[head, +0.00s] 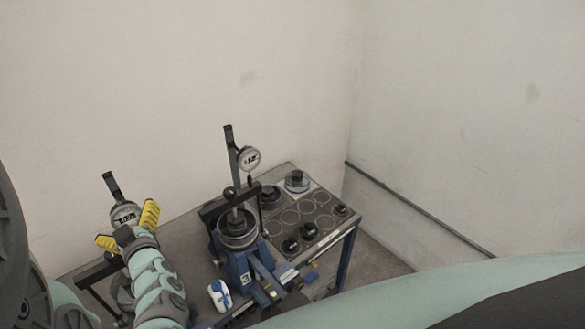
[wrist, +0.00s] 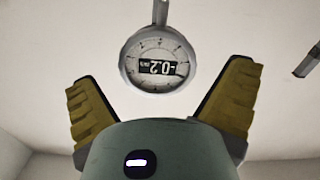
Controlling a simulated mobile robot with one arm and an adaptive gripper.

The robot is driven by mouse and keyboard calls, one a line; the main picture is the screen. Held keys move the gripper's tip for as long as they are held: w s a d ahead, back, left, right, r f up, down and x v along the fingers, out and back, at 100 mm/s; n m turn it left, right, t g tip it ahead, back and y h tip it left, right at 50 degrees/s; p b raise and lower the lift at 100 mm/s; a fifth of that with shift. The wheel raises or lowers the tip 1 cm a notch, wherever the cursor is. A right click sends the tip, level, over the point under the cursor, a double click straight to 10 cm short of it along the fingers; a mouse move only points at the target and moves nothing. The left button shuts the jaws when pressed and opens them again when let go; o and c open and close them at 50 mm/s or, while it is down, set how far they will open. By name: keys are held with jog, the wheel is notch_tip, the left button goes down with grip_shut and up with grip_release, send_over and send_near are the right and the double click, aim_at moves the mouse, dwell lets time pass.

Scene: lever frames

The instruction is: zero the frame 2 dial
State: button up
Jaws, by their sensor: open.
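A round dial gauge (head: 123,213) hangs on a dark post at the left lever frame, whose number I cannot see. The dial (wrist: 158,60) also shows in the wrist view, with a digital display that seems to read -0.2, turned in the picture. My gripper (head: 128,229) is open, its yellow fingers spread to either side of the dial in the picture. In the wrist view, the gripper (wrist: 163,80) has a gap between each fingertip and the dial, and nothing is held. My arm hides most of the left frame's lower part.
A second blue lever frame (head: 246,272), seemingly marked 3, stands right of my arm with its own dial (head: 249,158). A blue and white object (head: 219,295) lies beside it. A tray (head: 318,208) at the right holds several dark weights. Walls close in behind and right.

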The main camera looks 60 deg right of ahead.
jog(key=shift+x, duration=1.05)
jog(key=shift+s+d, duration=0.1)
jog(key=shift+d, duration=0.05)
jog(key=shift+c, duration=0.2)
jog(key=c, duration=1.1)
